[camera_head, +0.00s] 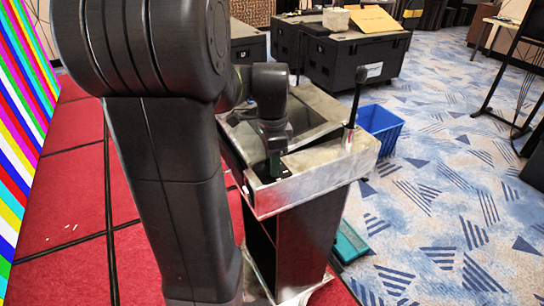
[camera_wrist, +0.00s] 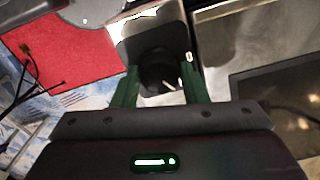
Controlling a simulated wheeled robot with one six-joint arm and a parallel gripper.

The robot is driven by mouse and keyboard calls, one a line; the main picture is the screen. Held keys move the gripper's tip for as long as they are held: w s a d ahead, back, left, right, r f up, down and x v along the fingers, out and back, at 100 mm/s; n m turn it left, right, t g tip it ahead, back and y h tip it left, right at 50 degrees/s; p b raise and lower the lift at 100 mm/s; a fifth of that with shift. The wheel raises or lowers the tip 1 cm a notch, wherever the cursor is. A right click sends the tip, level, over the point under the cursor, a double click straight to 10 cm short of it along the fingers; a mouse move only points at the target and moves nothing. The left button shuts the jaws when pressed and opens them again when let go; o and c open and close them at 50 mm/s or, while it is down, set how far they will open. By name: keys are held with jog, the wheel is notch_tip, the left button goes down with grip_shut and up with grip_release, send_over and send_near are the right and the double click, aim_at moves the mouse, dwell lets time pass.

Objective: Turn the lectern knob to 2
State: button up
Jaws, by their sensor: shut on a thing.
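The silver lectern (camera_head: 318,184) stands right of my arm in the head view, its sloped metal top facing up. In the wrist view the round black knob (camera_wrist: 157,66) sits on a dark panel (camera_wrist: 150,33) of the lectern top. A short pale mark shows on the knob's lower right. My gripper (camera_wrist: 160,80) has its green fingers on both sides of the knob, shut on it. In the head view my gripper (camera_head: 273,163) reaches down to the lectern top, and the knob is hidden there. No scale numbers can be read.
A black gooseneck microphone (camera_head: 355,97) rises from the lectern's right side. A dark screen (camera_wrist: 285,95) lies right of the knob. A blue crate (camera_head: 381,127) and a teal case (camera_head: 348,244) stand on the carpet to the right. Black flight cases (camera_head: 352,62) stand behind.

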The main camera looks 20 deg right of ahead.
jog(key=m+p, duration=0.1)
jog(key=m, duration=0.5)
jog(key=shift+r+m, duration=0.1)
jog(key=shift+m, duration=0.2)
jog(key=m+p, duration=0.1)
jog(key=m, duration=0.4)
jog(key=shift+m, duration=0.4)
jog(key=o, duration=1)
jog(key=shift+c, duration=0.2)
notch_tip(320, 180, up, 14)
jog(key=shift+f, duration=0.3)
